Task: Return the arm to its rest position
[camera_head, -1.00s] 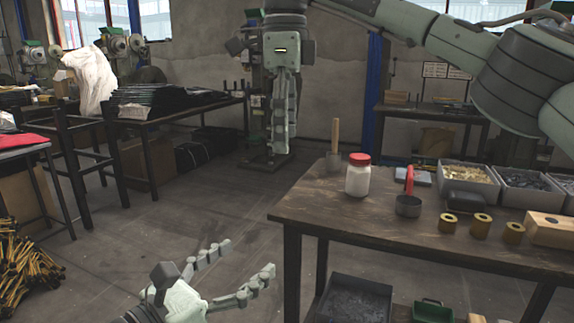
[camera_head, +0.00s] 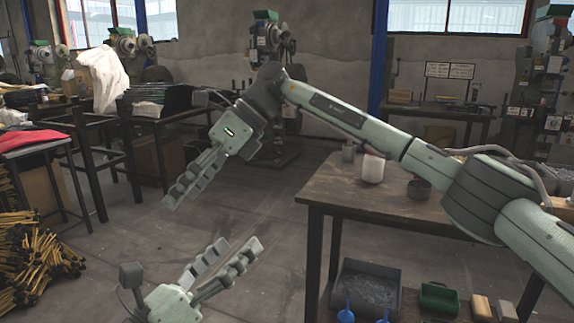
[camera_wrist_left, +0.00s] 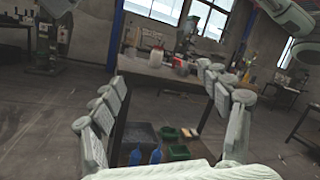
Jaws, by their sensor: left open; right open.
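My right arm comes in from the right in the head view and crosses in front of the wooden table (camera_head: 365,205). Its gripper (camera_head: 174,204) hangs over the floor left of the table, tilted down-left. It is open, seen nearly side-on, with nothing in it. My left gripper (camera_head: 240,250) is low in the head view, over bare floor below the right gripper. Its fingers are spread and empty. The left wrist view also shows those open fingers (camera_wrist_left: 165,80), with the table beyond them.
Bins, including a grey one (camera_head: 368,287), sit beneath. Yellow-black stock (camera_head: 35,265) lies at left. Floor between is clear.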

